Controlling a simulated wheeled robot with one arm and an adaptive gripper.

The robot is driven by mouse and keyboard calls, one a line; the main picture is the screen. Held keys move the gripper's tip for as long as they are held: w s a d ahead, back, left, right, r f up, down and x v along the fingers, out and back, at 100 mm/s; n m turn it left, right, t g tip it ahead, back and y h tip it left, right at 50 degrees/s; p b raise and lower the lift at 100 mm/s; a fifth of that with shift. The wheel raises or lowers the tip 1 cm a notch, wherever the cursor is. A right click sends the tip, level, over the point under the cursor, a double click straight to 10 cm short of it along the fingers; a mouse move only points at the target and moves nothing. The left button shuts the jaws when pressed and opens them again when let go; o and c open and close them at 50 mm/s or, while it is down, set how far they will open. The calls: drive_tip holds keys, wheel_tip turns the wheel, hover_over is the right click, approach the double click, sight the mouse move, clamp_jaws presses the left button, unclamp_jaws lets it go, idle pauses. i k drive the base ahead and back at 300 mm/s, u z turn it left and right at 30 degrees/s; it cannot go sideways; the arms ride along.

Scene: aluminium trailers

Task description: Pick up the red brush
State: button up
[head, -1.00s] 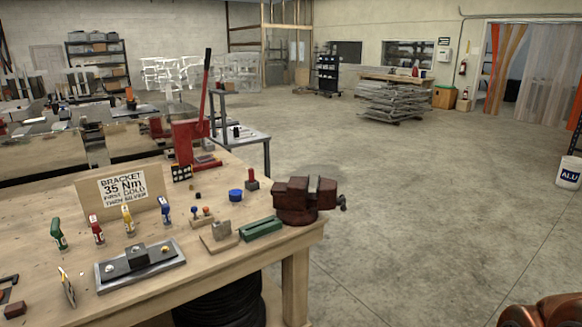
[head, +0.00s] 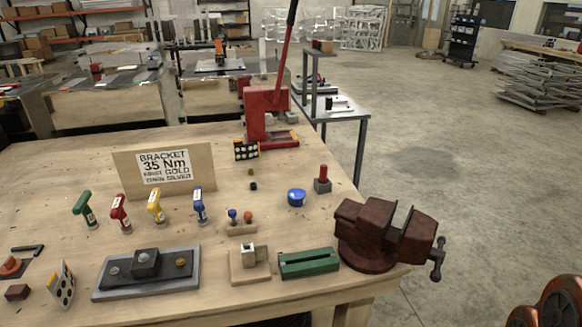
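I cannot pick out a red brush for certain. A small upright red handle (head: 323,172) stands in a grey block near the right side of the wooden workbench (head: 60,165). A red-handled tool (head: 121,212) stands in a row with a green tool (head: 85,209), a yellow tool (head: 156,206) and a blue tool (head: 199,206). My gripper is not in view. Only a copper-coloured part, probably of my arm, shows at the bottom right corner.
A dark red vise (head: 375,235) sits at the bench's right corner. A red press (head: 264,118) with a long lever stands at the back. A bracket sign (head: 165,170), a green block (head: 308,263) and a blue round container (head: 297,197) are on the bench.

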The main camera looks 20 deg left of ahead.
sight(323, 169)
drive_tip(key=u, duration=1)
drive_tip(key=i, duration=0.95)
drive_tip(key=u, duration=1)
